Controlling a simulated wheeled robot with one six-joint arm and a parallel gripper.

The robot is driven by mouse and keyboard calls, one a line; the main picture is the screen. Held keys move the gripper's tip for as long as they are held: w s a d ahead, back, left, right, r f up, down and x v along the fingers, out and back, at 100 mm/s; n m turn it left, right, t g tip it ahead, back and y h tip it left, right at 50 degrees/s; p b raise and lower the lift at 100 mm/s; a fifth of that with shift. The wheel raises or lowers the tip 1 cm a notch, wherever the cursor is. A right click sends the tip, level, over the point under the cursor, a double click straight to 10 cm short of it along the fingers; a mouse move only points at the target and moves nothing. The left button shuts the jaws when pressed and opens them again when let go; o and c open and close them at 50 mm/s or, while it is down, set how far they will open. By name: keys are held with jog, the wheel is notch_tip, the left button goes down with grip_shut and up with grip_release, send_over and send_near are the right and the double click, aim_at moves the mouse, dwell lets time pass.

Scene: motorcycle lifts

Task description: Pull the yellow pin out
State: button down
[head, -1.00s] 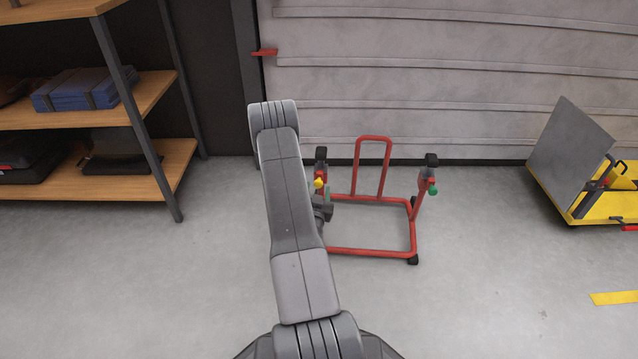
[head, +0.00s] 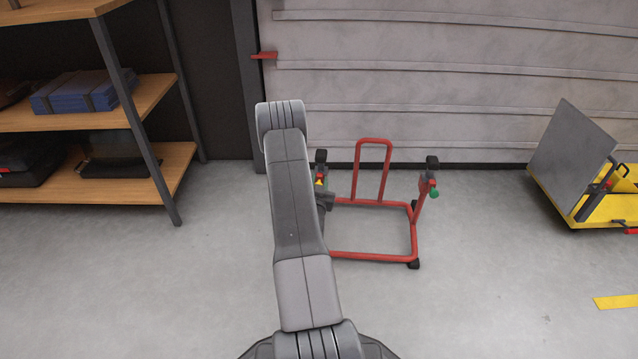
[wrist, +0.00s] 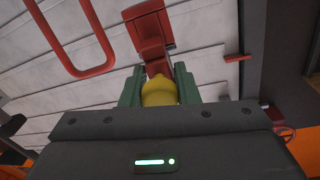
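The yellow pin (head: 319,182) shows at the left upright of the red stand (head: 372,256) in the head view, partly covered by my arm. In the wrist view the rounded yellow knob of the pin (wrist: 158,92) sits in front of a red bracket (wrist: 150,35). My gripper (wrist: 159,85) has its green fingers on both sides of the knob, with no clear gap to it. It looks shut on the knob. The pin's shaft is hidden. In the head view my arm hides most of my gripper.
A green knob (head: 434,194) is on the stand's right upright. A grey shutter wall (head: 460,80) is close behind the stand. A shelf (head: 150,190) stands at the left and a yellow lift with a grey plate (head: 570,155) at the right. The floor around the stand is clear.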

jog(key=shift+s+a, duration=0.1)
jog(key=shift+s, duration=1.3)
jog(key=c, duration=1.1)
grip_release()
jog(key=shift+s, duration=0.1)
jog(key=s+a+p, duration=0.1)
jog(key=s+p, duration=0.2)
jog(key=s, duration=1)
jog(key=shift+s+a, duration=0.2)
jog(key=shift+s, duration=0.1)
jog(key=w+b, duration=0.1)
jog(key=w, duration=0.4)
jog(key=w+d+b, duration=0.1)
jog(key=w, duration=0.4)
jog(key=w+b, duration=0.1)
jog(key=w, duration=0.4)
jog(key=shift+d, duration=0.25)
